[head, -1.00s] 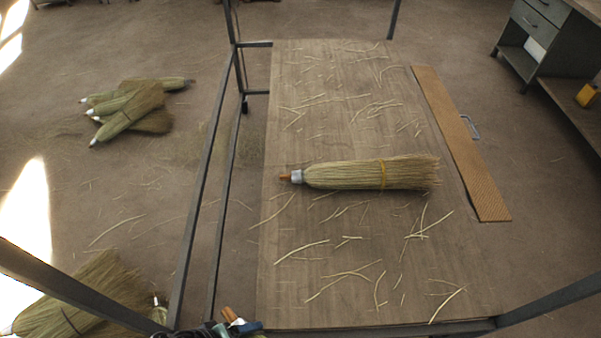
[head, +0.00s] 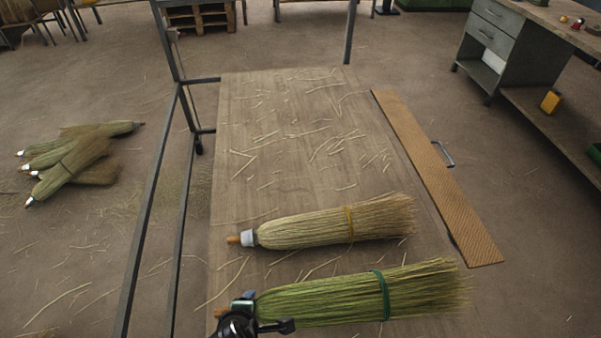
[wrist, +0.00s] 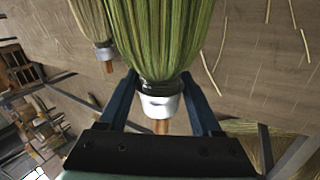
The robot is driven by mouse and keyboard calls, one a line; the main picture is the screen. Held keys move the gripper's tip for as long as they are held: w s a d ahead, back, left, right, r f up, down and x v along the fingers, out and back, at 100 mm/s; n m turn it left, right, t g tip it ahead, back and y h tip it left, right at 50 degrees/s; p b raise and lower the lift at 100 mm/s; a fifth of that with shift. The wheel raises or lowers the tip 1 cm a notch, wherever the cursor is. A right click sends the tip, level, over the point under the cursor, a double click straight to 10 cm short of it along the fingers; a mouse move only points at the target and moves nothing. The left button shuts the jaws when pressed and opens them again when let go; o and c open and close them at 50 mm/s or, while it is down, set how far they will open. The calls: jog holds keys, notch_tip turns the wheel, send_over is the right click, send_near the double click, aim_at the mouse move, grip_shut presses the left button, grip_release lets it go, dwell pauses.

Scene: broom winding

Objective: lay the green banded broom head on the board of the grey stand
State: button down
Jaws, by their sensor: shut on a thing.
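The green broom head (head: 370,296) with a dark green band lies across the near part of the view, over the board (head: 235,190) of the grey stand (head: 148,215). Its bristles point right. My gripper (head: 250,318) is shut on its collar end; in the wrist view, my gripper (wrist: 165,108) has its blue fingers on either side of the pale collar, with the green bristles (wrist: 165,40) beyond. I cannot tell whether the broom head touches the board or hangs just above it.
A yellow-banded broom head (head: 320,228) lies on the board just beyond the green one. Loose straws litter the board. A brown ribbed strip (head: 435,175) runs along the right edge. More broom heads (head: 70,165) lie on the floor at left. A workbench (head: 520,50) stands at right.

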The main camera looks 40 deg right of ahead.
jog(key=shift+w+d+r, duration=0.1)
jog(key=shift+d+r, duration=0.05)
jog(key=shift+d, duration=0.2)
notch_tip(320, 180, down, 10)
jog(key=b, duration=0.2)
jog(key=shift+b, duration=0.3)
jog(key=shift+c, duration=0.3)
grip_release()
